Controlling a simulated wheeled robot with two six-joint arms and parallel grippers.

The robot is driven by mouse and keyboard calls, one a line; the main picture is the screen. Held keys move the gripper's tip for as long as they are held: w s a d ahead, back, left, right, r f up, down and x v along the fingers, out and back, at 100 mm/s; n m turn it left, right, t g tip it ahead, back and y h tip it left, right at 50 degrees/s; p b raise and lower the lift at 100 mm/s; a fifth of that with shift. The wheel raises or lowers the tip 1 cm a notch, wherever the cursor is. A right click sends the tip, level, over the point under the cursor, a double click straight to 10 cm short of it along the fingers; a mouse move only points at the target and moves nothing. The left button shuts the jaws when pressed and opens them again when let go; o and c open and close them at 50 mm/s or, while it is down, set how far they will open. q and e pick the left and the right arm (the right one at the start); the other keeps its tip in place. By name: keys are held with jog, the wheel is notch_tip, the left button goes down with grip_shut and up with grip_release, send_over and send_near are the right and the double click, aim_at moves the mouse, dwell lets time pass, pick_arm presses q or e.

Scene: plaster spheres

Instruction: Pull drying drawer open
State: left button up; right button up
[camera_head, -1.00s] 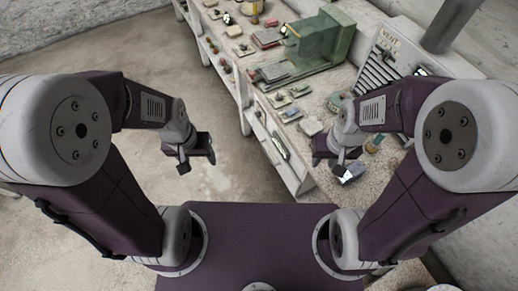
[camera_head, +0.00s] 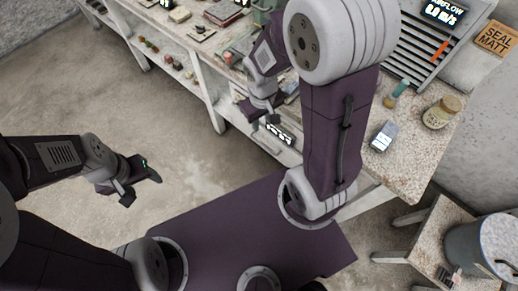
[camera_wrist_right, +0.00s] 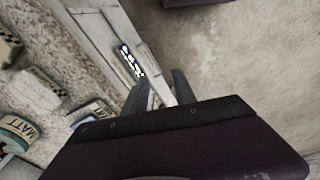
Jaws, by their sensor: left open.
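The drying drawer is probably the white drawer front with a dark, white-lettered label (camera_head: 280,132) in the bench's side; the label's words are unreadable. The label also shows in the right wrist view (camera_wrist_right: 131,61). My right gripper (camera_head: 262,114) hangs close beside this bench side. In the right wrist view its two fingers (camera_wrist_right: 160,92) stand apart, with the white drawer face seen beyond and between them. I cannot tell whether they touch it. My left gripper (camera_head: 143,187) is open and empty over bare floor at the left.
The bench top (camera_head: 415,165) carries a grey handheld device (camera_head: 384,136), a jar (camera_head: 445,107) and a slatted airflow unit (camera_head: 410,45). A grey bucket (camera_head: 480,245) stands on a low stand at the lower right. The floor (camera_head: 90,90) left of the bench is clear.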

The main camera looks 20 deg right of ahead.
notch_tip(320, 180, down, 9)
jog(key=w+b, duration=0.3)
jog(key=b, duration=0.3)
jog(key=n+h+b, duration=0.1)
jog(key=n+b, duration=0.2)
jog(key=b, duration=1.2)
send_near(264, 146)
jog(key=f+b, duration=0.1)
jog(key=f, duration=0.1)
jog(key=f+b, duration=0.2)
jog(key=f, duration=0.1)
jog(key=d+f+b, duration=0.1)
jog(key=f, duration=0.1)
jog(key=shift+w+f+b, duration=0.3)
jog(key=shift+f+b, duration=0.05)
jog(key=shift+f, duration=0.05)
pick_arm(q)
notch_tip(264, 146, down, 28)
jog(key=shift+w+a, duration=0.2)
pick_arm(e)
grip_shut()
